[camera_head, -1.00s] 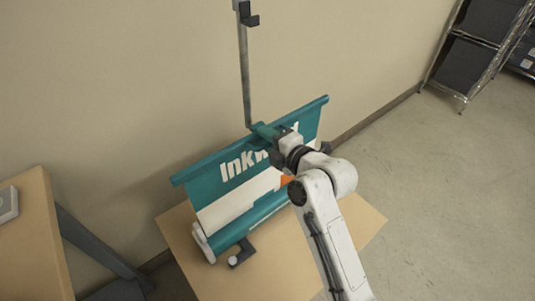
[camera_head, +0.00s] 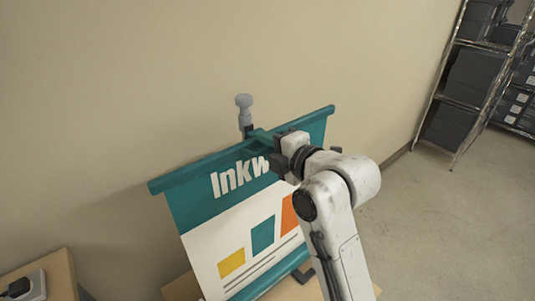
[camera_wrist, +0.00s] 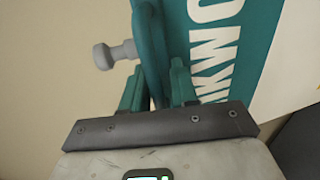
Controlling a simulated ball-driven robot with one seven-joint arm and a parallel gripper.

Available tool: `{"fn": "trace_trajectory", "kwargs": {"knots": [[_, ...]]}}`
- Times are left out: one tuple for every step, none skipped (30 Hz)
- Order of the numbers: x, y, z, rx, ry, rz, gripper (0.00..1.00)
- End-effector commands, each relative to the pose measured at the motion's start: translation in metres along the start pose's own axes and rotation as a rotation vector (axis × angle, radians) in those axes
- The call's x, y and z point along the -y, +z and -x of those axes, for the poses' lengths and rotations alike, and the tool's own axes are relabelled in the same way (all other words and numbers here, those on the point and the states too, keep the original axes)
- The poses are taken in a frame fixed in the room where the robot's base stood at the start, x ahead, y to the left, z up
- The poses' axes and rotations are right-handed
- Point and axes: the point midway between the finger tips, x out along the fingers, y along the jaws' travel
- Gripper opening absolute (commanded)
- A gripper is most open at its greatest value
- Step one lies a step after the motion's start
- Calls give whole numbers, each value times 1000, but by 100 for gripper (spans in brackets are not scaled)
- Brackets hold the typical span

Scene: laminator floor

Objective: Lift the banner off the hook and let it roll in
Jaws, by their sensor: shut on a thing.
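The teal and white banner (camera_head: 200,220) is drawn up, with "Inkw..." lettering and coloured blocks on its face. Its teal top rail (camera_head: 195,174) is tilted, with the right end higher in the head view. My gripper (camera_head: 272,143) is shut on the rail's teal middle part; in the wrist view the fingers (camera_wrist: 156,80) flank a teal bar. The dark hook (camera_head: 245,131) shows just behind the rail, below a grey knob (camera_head: 243,101). The knob also shows in the wrist view (camera_wrist: 112,54). I cannot tell whether the rail touches the hook. The pole below is hidden by the banner.
A plain wall (camera_head: 120,90) stands close behind the banner. Metal shelving (camera_head: 465,80) with dark boxes stands at upper right. The floor (camera_head: 430,230) at right is clear.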

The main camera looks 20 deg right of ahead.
Motion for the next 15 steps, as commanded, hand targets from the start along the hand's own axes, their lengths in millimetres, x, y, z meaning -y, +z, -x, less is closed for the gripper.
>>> {"fn": "trace_trajectory", "kwargs": {"knots": [[-10,0,2,1,10,1,0],[-11,0,2,1,10,1,0],[-12,0,2,1,10,1,0],[-13,0,2,1,11,1,0],[-14,0,2,1,11,1,0],[-14,0,2,1,12,1,0],[-15,0,2,1,13,1,0],[-15,0,2,1,13,1,0],[-15,0,3,1,14,1,0],[-15,0,3,1,14,1,0],[-16,0,3,1,14,1,0],[-16,0,3,1,14,1,0],[-16,0,3,1,15,1,0],[-16,0,3,1,15,1,0],[-16,0,3,1,15,1,0]]}}
